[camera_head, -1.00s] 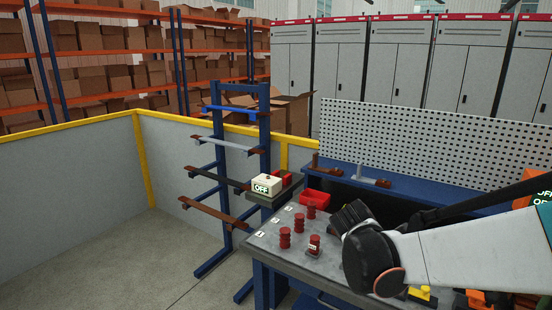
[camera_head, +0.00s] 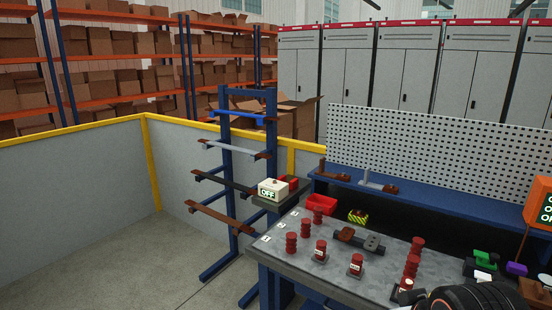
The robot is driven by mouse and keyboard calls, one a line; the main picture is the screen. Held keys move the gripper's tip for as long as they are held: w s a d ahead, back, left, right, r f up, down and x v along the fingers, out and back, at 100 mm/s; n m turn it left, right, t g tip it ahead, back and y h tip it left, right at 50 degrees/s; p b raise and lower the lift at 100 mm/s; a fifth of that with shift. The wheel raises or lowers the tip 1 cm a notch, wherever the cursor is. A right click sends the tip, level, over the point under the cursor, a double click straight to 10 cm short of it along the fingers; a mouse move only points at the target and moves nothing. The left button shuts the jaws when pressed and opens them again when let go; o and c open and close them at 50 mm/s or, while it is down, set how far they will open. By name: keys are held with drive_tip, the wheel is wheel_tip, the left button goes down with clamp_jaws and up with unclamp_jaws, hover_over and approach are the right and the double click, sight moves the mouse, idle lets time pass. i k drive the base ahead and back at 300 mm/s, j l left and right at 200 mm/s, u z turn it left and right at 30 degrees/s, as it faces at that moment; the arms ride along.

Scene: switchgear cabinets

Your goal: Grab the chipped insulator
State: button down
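Several dark red ribbed insulators stand upright on the grey bench top (camera_head: 330,275). Three stand in a slanted row at the left: a back one (camera_head: 318,215), a middle one (camera_head: 305,228) and a front one (camera_head: 291,243). Two with pale labels stand on small bases nearer the front, one at the left (camera_head: 320,250) and one at the right (camera_head: 356,264). More red insulators (camera_head: 411,266) stand in a row further right. I cannot tell which one is chipped. Black rounded parts of my arm show at the bottom right edge; my gripper's fingers are not in view.
A dark fixture with brown and grey ends (camera_head: 358,239) lies mid-bench. A blue rack (camera_head: 226,150) is left. Green and purple items (camera_head: 516,269) lie right.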

sight(407, 283)
drive_tip(key=z, duration=0.65)
drive_tip(key=j+z, duration=0.15)
drive_tip(key=z, duration=0.25)
drive_tip(key=j+z, duration=0.15)
drive_tip(key=z, duration=0.2)
drive_tip(key=k+j+z, duration=0.1)
drive_tip(key=z, duration=0.3)
drive_tip(key=k+j+z, duration=0.1)
drive_tip(key=z, duration=0.3)
drive_tip(key=k+j, duration=0.25)
